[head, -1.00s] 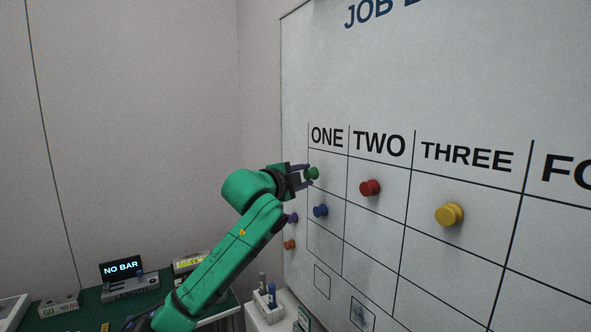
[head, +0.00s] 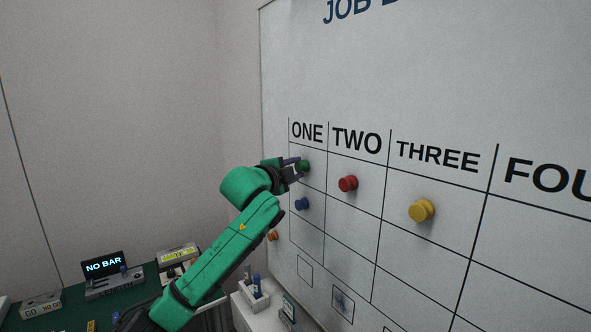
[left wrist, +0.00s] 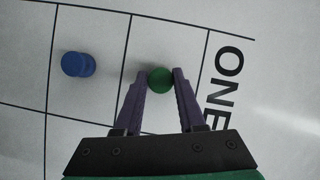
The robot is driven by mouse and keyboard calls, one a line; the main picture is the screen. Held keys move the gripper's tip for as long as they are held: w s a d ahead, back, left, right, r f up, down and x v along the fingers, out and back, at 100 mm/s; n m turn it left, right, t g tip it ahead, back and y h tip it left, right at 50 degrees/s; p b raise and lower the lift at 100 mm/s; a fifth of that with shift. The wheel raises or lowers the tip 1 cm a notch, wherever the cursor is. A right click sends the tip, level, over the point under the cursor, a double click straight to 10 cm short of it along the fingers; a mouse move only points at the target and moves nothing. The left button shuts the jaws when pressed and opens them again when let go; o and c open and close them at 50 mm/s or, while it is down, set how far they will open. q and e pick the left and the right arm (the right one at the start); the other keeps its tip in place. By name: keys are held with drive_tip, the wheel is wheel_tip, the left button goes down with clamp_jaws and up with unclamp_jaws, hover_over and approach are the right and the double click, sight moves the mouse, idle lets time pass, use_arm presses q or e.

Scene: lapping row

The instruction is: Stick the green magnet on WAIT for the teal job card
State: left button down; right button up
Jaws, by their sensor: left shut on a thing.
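The green magnet (head: 304,166) is at the first row of column ONE on the whiteboard (head: 420,80). My left gripper (head: 297,168) is shut on it, with one purple finger on each side. In the left wrist view the green magnet (left wrist: 160,79) shows between the fingertips of the gripper (left wrist: 160,82), against the board. A teal job card and the word WAIT are not seen in these frames. My right gripper is not in view.
A blue magnet (head: 301,204) sits below the green one, a red magnet (head: 348,183) under TWO and a yellow magnet (head: 421,210) under THREE. An orange magnet (head: 272,236) is at the board's left edge. A green bench (head: 70,310) with gauges stands lower left.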

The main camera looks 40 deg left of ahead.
use_arm(q)
drive_tip(key=shift+c, duration=2.1)
unclamp_jaws()
drive_tip(key=shift+a, duration=0.1)
drive_tip(key=s+d+r+b, duration=0.1)
drive_tip(key=s+d+b, duration=0.1)
drive_tip(key=s+b, duration=0.6)
drive_tip(key=s, duration=0.6)
drive_tip(key=shift+d, duration=0.2)
drive_tip(key=shift+s, duration=0.1)
